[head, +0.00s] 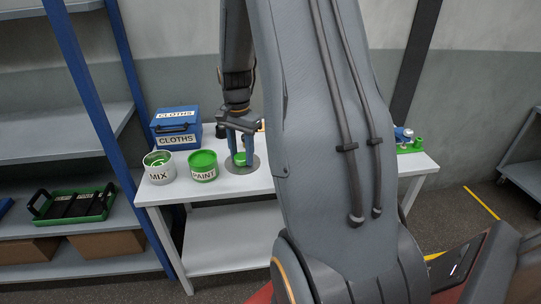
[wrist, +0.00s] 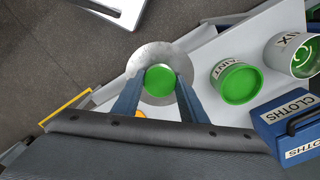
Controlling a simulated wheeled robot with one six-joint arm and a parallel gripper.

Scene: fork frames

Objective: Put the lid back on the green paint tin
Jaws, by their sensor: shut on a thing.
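My gripper (head: 240,155) points down, shut on the green knob (wrist: 160,80) in the middle of a round grey disc (wrist: 144,60), which looks like the lid. The disc (head: 252,168) is level and right of the tin, apart from it. I cannot tell whether it touches the table.
A white MIX tin (head: 158,174) with green streaks inside stands left of the paint tin. A blue CLOTHS box (head: 176,122) stands behind them. The table (head: 165,193) has a free strip in front. My arm hides its middle right; small green items (head: 412,146) show at its right end.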

